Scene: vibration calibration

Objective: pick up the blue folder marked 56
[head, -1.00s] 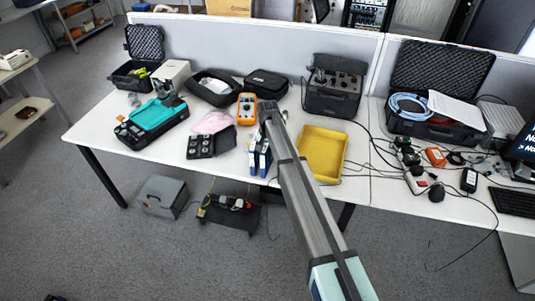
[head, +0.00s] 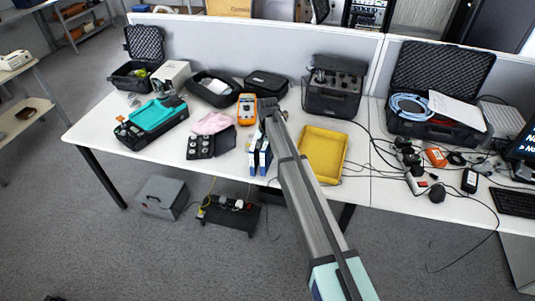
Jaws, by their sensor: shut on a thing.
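Two blue-and-white folders stand on edge side by side near the front edge of the white table (head: 105,132). The left folder (head: 252,161) and the right folder (head: 266,160) are partly covered by my arm, and no number can be read on either. My gripper (head: 267,108) is at the far end of my arm, behind and above the folders. Its fingers are small and mostly hidden by the arm, so what lies between them cannot be made out in the head view.
A yellow tray (head: 322,155) lies right of my arm. An orange multimeter (head: 247,109) stands close left of my gripper. A black box of round parts (head: 211,145) and a pink cloth (head: 211,122) lie further left. A dark instrument case (head: 333,91) stands behind, with cables to its right.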

